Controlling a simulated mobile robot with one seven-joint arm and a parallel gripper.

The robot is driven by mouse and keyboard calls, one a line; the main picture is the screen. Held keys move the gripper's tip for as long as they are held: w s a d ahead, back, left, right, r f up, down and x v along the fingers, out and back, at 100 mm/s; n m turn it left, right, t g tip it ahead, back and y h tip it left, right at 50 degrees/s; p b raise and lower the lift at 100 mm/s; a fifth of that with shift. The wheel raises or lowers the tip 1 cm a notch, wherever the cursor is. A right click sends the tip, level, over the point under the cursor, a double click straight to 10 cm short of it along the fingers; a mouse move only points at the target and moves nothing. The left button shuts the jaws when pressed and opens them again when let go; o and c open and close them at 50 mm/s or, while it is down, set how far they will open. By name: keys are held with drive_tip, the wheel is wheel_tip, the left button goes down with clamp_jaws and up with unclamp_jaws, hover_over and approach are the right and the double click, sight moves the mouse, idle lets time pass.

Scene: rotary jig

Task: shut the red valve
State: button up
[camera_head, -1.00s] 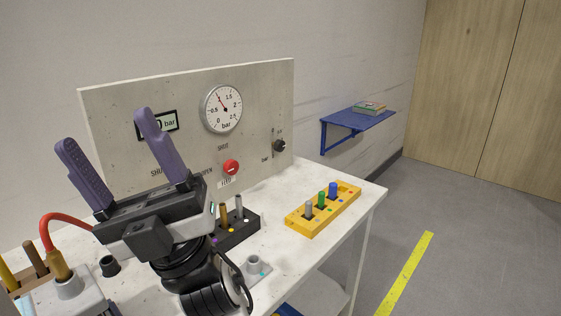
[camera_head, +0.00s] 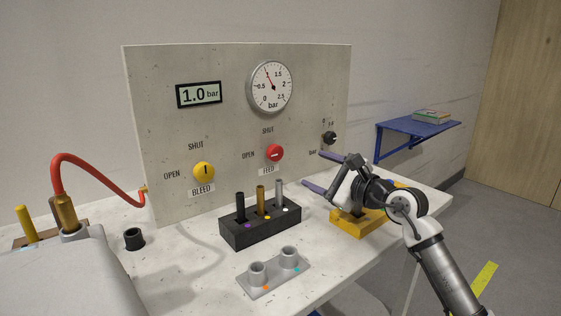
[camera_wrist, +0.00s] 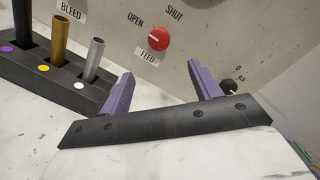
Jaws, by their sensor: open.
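The red valve (camera_head: 275,153) is a round knob above a FEED label on the upright panel. Its white mark lies level, towards OPEN on the left; SHUT is printed above. In the wrist view the red valve (camera_wrist: 158,38) shows beyond and between the fingertips, apart from them. My gripper (camera_head: 313,170) is open and empty, right of the knob in the head view, purple fingers pointing left towards the panel. The wrist view also shows my gripper (camera_wrist: 160,72) with its two fingers spread wide.
A yellow BLEED knob (camera_head: 204,172) has its mark upright. A black block (camera_head: 259,232) with several pegs stands below the red valve. A grey two-socket plate (camera_head: 273,273) lies in front. A yellow block (camera_head: 358,223) is partly behind my arm. A small black knob (camera_head: 329,138) is right of the valve.

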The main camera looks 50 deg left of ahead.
sight(279, 154)
drive_tip(key=a+p, duration=0.2)
drive_tip(key=a, duration=1.1)
drive_tip(key=shift+s+a, duration=0.1)
drive_tip(key=shift+a, duration=0.2)
drive_tip(key=shift+c, duration=0.2)
drive_tip(key=c, duration=0.9)
drive_tip(key=shift+c, duration=0.2)
